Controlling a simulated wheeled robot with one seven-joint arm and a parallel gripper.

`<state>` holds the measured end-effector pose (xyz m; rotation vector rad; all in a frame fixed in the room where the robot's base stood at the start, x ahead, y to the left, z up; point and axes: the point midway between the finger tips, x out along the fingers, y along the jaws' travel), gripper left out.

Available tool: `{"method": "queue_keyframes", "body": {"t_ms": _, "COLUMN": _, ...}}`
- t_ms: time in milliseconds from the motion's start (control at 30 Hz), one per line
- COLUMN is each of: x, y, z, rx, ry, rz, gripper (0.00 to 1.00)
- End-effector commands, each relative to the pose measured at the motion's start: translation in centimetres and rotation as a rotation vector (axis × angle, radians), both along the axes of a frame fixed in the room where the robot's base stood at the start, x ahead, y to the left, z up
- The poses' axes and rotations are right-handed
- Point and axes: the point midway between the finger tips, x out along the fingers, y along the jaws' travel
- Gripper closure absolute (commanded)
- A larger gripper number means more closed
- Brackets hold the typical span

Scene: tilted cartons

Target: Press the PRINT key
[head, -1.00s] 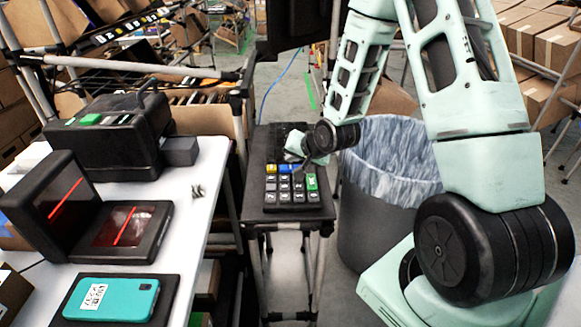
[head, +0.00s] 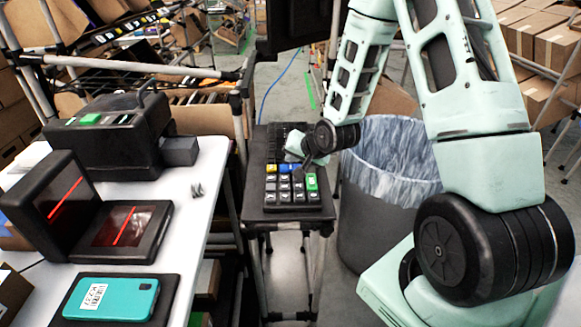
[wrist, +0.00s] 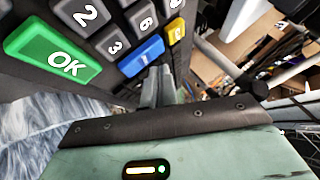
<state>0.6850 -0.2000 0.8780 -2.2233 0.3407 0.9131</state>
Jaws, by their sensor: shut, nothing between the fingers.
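A black keypad (head: 292,197) lies on a small stand in the head view, with grey number keys, a green OK key (wrist: 64,60), a blue key (wrist: 141,56) and a yellow key (wrist: 175,31). The blue key has small white lettering that I cannot read, so I cannot tell which key is PRINT. My gripper (wrist: 160,76) is shut and empty. Its fingertips are beside the blue key in the wrist view; I cannot tell whether they touch the keypad. In the head view my gripper (head: 306,166) is over the keypad's far right part and hides some keys.
A grey bin with a plastic liner (head: 395,160) stands right of the keypad stand. A white table (head: 203,190) on the left holds a black printer-like machine (head: 105,145), a scanner with red lines (head: 125,228) and a teal phone (head: 110,299).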

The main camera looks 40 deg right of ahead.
Motion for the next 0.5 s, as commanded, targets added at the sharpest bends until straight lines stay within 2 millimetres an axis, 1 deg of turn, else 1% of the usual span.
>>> {"method": "queue_keyframes", "body": {"t_ms": 167, "x": -0.02, "y": 0.01, "z": -0.76, "rx": 0.0, "ry": 0.001, "rz": 0.001, "gripper": 1.0}}
{"method": "queue_keyframes", "body": {"t_ms": 500, "x": 0.0, "y": 0.0, "z": -0.73, "rx": 0.0, "ry": 0.0, "rz": 0.0, "gripper": 1.0}}
